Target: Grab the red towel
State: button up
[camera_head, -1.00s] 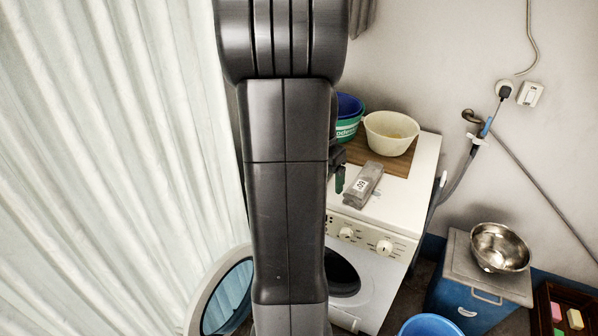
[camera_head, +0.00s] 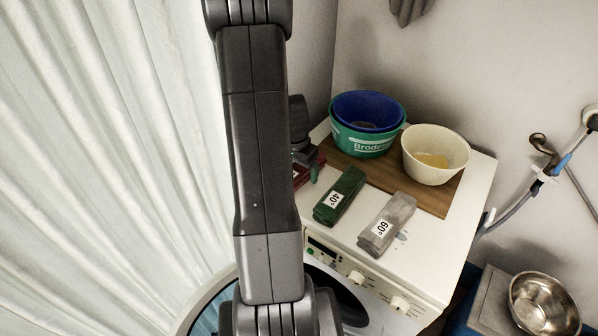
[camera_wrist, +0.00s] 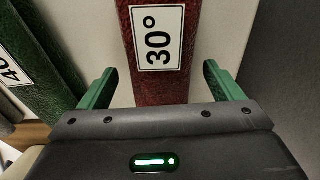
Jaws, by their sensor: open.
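The red towel (camera_wrist: 160,82) is a dark red folded roll with a white "30°" label, centred in the wrist view. In the head view only a piece of the red towel (camera_head: 306,170) shows at the left of the washing machine top; my arm hides the rest. My gripper (camera_wrist: 159,70) is open, with one green finger on each side of the red towel. Bare white surface shows between the towel and each finger. I cannot tell how far the fingertips are above the surface.
A green towel (camera_head: 341,195) labelled 40° lies right of the red one, then a grey towel (camera_head: 387,222) labelled 60°. Behind them on a wooden board (camera_head: 432,197) stand a green tub (camera_head: 364,143) with a blue one inside, and a cream bowl (camera_head: 436,152). A wall rises behind.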

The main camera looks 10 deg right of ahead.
jog(key=shift+d+f, duration=0.1)
jog(key=shift+f, duration=0.5)
jog(key=shift+c, duration=0.2)
jog(key=c, duration=1.1)
jog(key=shift+c, duration=0.2)
